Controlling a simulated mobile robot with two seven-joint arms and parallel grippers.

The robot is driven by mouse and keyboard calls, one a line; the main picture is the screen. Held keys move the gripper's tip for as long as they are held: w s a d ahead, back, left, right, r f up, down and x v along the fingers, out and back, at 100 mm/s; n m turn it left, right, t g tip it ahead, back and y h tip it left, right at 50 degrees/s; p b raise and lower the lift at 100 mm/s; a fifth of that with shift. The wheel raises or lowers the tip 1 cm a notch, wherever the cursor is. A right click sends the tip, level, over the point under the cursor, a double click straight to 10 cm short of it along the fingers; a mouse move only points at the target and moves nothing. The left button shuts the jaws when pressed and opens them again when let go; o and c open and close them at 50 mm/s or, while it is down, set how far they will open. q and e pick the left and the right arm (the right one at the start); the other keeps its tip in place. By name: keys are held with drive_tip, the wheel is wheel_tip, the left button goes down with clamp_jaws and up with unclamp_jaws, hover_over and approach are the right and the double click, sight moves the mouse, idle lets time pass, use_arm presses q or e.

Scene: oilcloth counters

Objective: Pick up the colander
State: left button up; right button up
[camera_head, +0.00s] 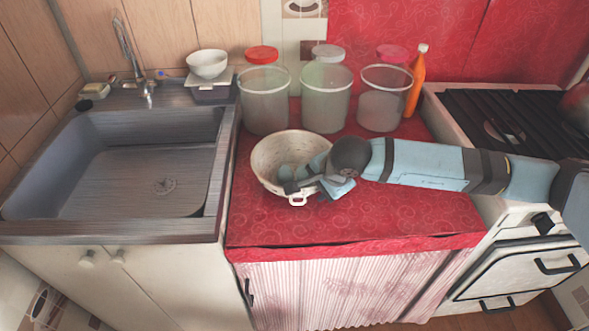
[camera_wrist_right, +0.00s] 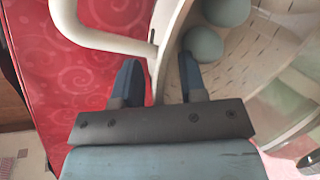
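The colander (camera_head: 268,153) is a pale, perforated bowl on the red oilcloth counter, with a looped handle (camera_head: 297,201) facing the front. Several blue-grey round objects (camera_wrist_right: 205,45) lie inside it. My right gripper (camera_head: 298,187) is at its front rim, close to the handle. In the right wrist view the gripper (camera_wrist_right: 158,75) is open, with one finger outside the rim and one inside; the colander wall (camera_wrist_right: 255,68) passes between them. A gap shows beside the fingers, so they are not closed on it. My left gripper is not in view.
Three clear jars (camera_head: 325,95) and an orange bottle (camera_head: 415,80) stand behind the colander. A sink (camera_head: 215,165) is to the left, with a white bowl (camera_head: 208,64) near its back corner. A stove (camera_head: 500,115) is to the right. The front counter (camera_head: 350,225) is clear.

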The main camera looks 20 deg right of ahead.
clamp_jaws()
drive_tip(key=shift+r, duration=0.1)
